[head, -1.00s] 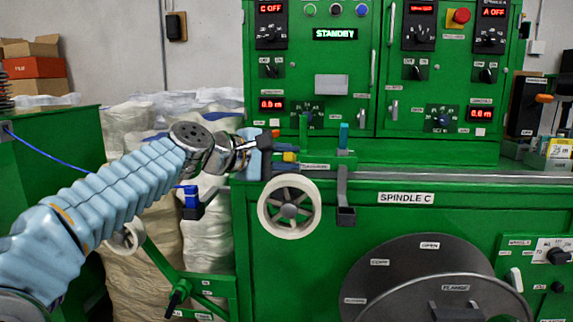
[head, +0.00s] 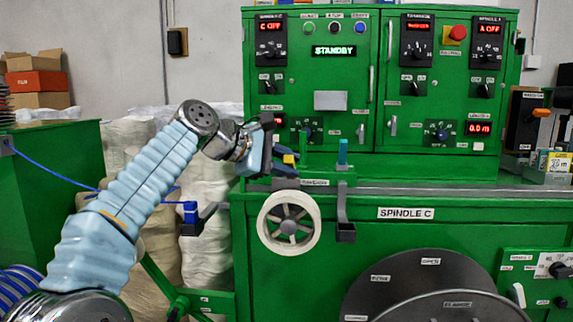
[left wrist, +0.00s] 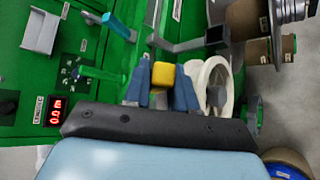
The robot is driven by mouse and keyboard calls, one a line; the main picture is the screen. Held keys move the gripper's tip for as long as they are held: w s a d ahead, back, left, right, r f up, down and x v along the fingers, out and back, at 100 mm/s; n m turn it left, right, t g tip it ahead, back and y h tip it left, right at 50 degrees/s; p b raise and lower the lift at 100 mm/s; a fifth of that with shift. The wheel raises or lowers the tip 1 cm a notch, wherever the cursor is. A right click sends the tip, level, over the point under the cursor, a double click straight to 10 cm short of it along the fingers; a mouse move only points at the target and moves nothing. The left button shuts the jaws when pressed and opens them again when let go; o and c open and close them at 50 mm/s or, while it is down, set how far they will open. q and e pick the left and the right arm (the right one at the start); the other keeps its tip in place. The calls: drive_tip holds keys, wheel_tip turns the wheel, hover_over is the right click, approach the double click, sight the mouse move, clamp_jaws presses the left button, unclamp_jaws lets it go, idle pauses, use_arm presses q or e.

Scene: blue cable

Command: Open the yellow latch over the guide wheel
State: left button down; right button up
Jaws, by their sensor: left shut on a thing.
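The yellow latch (head: 288,159) shows as a small yellow piece just above the white-rimmed guide wheel (head: 267,208) on the green machine front. My left gripper (head: 284,163) comes in from the left, tilted down to the right. In the left wrist view, its two blue-grey fingers (left wrist: 162,88) are shut on either side of the yellow latch (left wrist: 163,75), and the guide wheel (left wrist: 226,106) is right beside it. The gripper body hides part of the latch in the head view. My right gripper is not in view.
A dark bracket (head: 344,230) sticks out right of the wheel, and a blue-tipped post (head: 343,152) stands above it. A blue cable (head: 58,175) runs from the left to a blue guide (head: 191,211). The machine's control panel (head: 330,110) is behind.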

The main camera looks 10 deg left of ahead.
use_arm(q)
drive_tip(key=c, duration=1.3)
unclamp_jaws()
drive_tip(key=v, duration=1.4)
drive_tip(key=shift+w, duration=0.1)
